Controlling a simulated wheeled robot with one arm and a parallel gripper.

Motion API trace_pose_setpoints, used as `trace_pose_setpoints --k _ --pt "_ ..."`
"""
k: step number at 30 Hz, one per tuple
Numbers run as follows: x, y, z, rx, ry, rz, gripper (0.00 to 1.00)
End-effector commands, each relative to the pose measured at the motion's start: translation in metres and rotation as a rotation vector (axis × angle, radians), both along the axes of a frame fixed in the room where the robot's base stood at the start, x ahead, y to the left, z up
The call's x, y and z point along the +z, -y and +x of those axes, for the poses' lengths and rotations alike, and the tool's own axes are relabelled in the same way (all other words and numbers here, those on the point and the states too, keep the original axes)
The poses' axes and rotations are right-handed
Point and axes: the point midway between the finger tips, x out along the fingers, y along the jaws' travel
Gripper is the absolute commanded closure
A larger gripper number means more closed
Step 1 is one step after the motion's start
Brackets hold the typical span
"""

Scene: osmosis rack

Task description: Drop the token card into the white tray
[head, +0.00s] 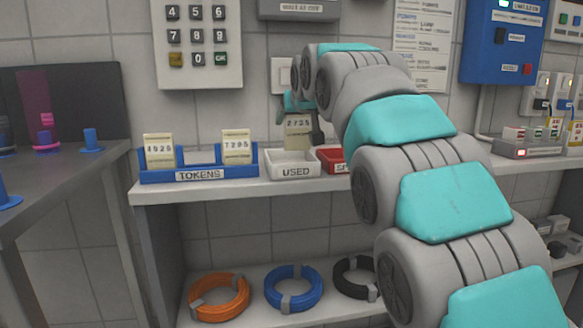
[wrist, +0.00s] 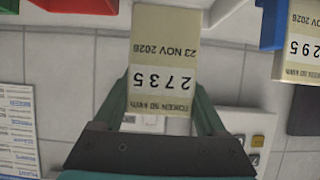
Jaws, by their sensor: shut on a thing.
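The token card (head: 298,131), cream with dark digits, is held upright in my gripper (head: 298,104). In the wrist view the card (wrist: 165,45) reads 2735 and sits between the two green fingers (wrist: 160,98). The white tray (head: 292,171), labelled USED, stands on the shelf. In the head view the card's lower edge meets the tray's back rim. I cannot tell if it is above the tray or slightly inside it. Part of the white tray (wrist: 222,10) shows beyond the card in the wrist view.
A blue TOKENS tray (head: 197,173) at left holds two cards, 4925 (head: 159,149) and 7295 (head: 237,146), with a gap between them. A red tray (head: 333,160) adjoins the white tray at right, partly hidden by my arm. A keypad (head: 197,42) is on the wall.

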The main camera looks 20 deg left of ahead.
Motion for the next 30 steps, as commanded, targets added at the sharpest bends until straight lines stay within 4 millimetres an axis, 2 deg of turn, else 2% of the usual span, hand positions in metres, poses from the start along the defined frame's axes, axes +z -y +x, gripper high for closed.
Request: trace_pose_setpoints --k 1,7,20,30 --pt "0.000 0.000 0.000 0.000 0.000 0.000 0.23" --pt "0.000 0.000 0.000 0.000 0.000 0.000 0.00" --pt "0.003 0.003 -0.005 0.000 0.000 0.000 0.00" --pt "0.020 0.022 -0.036 -0.001 0.000 0.000 0.00"
